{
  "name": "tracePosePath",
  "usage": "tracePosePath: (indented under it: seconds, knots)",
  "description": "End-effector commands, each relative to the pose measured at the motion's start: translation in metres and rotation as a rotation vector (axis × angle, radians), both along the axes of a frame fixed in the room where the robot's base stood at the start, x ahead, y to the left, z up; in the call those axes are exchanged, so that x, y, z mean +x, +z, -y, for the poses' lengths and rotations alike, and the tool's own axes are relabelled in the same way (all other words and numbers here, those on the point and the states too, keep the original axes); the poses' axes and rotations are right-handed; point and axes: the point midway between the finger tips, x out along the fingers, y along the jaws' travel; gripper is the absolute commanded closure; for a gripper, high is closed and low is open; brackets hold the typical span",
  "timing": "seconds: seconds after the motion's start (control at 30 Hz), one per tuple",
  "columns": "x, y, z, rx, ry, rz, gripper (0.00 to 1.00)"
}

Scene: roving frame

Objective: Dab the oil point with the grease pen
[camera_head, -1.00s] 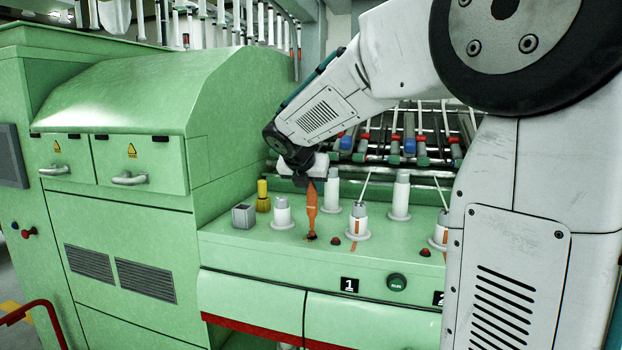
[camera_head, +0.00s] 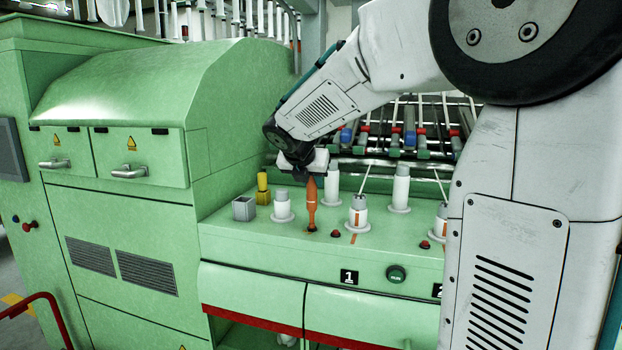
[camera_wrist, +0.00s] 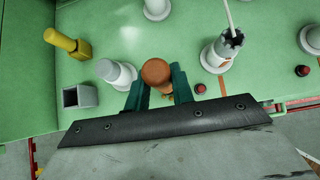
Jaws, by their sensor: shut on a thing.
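My gripper (camera_wrist: 157,88) has its two teal fingers closed around an orange-brown grease pen (camera_head: 312,203). The pen hangs upright, tip down, over the green machine deck. In the wrist view the round top of the pen (camera_wrist: 156,71) shows between the fingers and hides its tip. In the head view the tip is at or just above a small dark spot on the deck, which looks like the oil point (camera_head: 310,233). I cannot tell whether the tip touches it.
To the left are a grey open box (camera_head: 243,209), a yellow object (camera_head: 263,188) and a white post (camera_head: 282,206). To the right are a white spindle (camera_head: 358,214) with a thread, a red button (camera_head: 336,234) and a taller post (camera_head: 332,186). A green button (camera_head: 396,273) is on the front.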

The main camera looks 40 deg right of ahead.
Motion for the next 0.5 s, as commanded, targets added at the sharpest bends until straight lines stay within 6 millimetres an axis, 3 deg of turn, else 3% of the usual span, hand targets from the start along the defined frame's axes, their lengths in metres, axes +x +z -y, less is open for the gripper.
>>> tracePosePath:
  seconds: [0.5]
  knots:
    - [-0.0001,0.0068,0.0002,0.0,-0.001,-0.001,0.99]
